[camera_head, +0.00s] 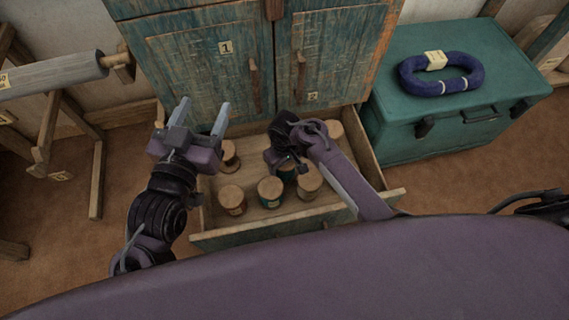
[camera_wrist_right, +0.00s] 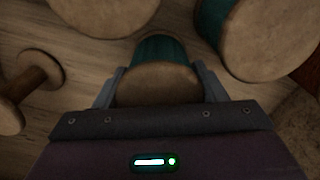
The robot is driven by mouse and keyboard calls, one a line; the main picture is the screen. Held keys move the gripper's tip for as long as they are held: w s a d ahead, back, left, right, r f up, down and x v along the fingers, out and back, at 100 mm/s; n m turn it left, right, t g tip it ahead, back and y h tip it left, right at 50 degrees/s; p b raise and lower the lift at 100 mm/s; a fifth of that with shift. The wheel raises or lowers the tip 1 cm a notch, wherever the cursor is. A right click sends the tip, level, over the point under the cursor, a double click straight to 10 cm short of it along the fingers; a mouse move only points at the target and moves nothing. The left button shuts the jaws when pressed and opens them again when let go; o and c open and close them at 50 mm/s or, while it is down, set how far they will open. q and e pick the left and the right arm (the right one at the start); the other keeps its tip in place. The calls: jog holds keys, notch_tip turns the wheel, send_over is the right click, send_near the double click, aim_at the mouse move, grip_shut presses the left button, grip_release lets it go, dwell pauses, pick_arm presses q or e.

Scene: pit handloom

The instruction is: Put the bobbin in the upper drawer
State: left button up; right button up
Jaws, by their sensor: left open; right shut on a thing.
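An open wooden drawer (camera_head: 330,218) extends from below the cabinet doors and holds several bobbins with wooden ends. My right gripper (camera_head: 287,164) is down inside the drawer. In the right wrist view its fingers (camera_wrist_right: 160,88) are shut on a bobbin with teal thread (camera_wrist_right: 158,78). In the head view that bobbin is mostly hidden by the gripper. Another teal bobbin (camera_head: 270,191) stands in front of it, with other bobbins (camera_head: 232,199) beside. My left gripper (camera_head: 203,116) is open and empty, above the drawer's left side.
The cabinet (camera_head: 205,65) has two shut doors, labelled 1 and 2. A teal chest (camera_head: 450,125) with a blue rope coil (camera_head: 440,88) on top stands close on the right. A wooden frame with a grey roller (camera_head: 55,75) is at left. Brown floor lies around the drawer.

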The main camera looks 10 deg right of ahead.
jog(key=shift+f, duration=0.15)
jog(key=o, duration=1)
jog(key=shift+o, duration=0.2)
